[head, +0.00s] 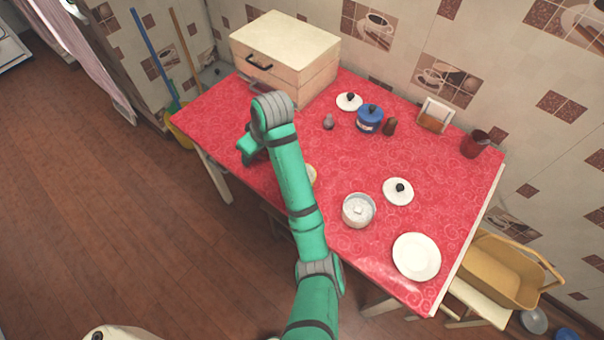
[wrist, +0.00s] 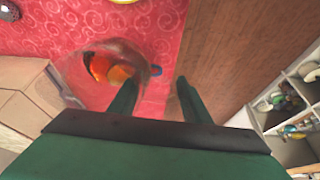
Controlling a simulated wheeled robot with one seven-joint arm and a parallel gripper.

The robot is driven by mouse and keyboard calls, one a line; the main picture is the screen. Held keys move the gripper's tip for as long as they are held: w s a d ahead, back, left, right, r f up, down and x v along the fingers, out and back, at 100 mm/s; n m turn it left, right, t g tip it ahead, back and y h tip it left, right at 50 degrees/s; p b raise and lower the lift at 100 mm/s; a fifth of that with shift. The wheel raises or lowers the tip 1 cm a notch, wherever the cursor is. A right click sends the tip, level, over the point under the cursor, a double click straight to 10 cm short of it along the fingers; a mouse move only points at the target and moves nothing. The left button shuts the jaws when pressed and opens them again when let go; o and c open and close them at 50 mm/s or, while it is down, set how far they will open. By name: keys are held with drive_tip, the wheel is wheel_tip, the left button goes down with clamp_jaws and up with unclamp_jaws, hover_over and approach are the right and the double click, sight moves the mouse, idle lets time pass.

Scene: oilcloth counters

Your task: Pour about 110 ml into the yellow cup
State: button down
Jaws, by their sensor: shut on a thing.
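My gripper (wrist: 158,84) is low over the left part of the red table; in the head view my arm hides its fingertips. In the wrist view its two fingers stand apart, shut on a clear glass-like vessel (wrist: 78,68) with orange-red showing in or through it. The vessel's full shape and liquid level cannot be told. A pale yellow rim (head: 312,175), probably the yellow cup, peeks out beside my arm in the head view, mostly hidden. A yellow edge (wrist: 123,1) also shows at the top of the wrist view. The cup's inside is not visible.
A drawer box (head: 285,55) stands at the back left. A blue pot (head: 369,119), lids, a small shaker (head: 328,122), a napkin holder (head: 434,115) and a dark red cup (head: 474,144) stand behind. A white pot (head: 358,210) and plate (head: 416,257) are at right.

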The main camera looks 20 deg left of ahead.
drive_tip(key=shift+s+d+f+t+y+b, duration=0.25)
drive_tip(key=shift+d+t+y, duration=0.3)
drive_tip(key=shift+y, duration=0.7)
drive_tip(key=shift+s+d+f+t+y+b, duration=0.25)
drive_tip(key=shift+d+t+y, duration=0.25)
drive_tip(key=shift+y, duration=0.8)
drive_tip(key=shift+s+d+f+t+y+b, duration=0.2)
drive_tip(key=shift+d+t+y, duration=0.3)
drive_tip(key=shift+y, duration=0.75)
drive_tip(key=shift+a+r+t+y+b, duration=0.15)
drive_tip(key=shift+r+t+y+b, duration=0.25)
drive_tip(key=shift+y+b, duration=0.45)
drive_tip(key=shift+s+d+f+b, duration=0.1)
drive_tip(key=shift+s+d+b, duration=0.15)
drive_tip(key=shift+b, duration=0.25)
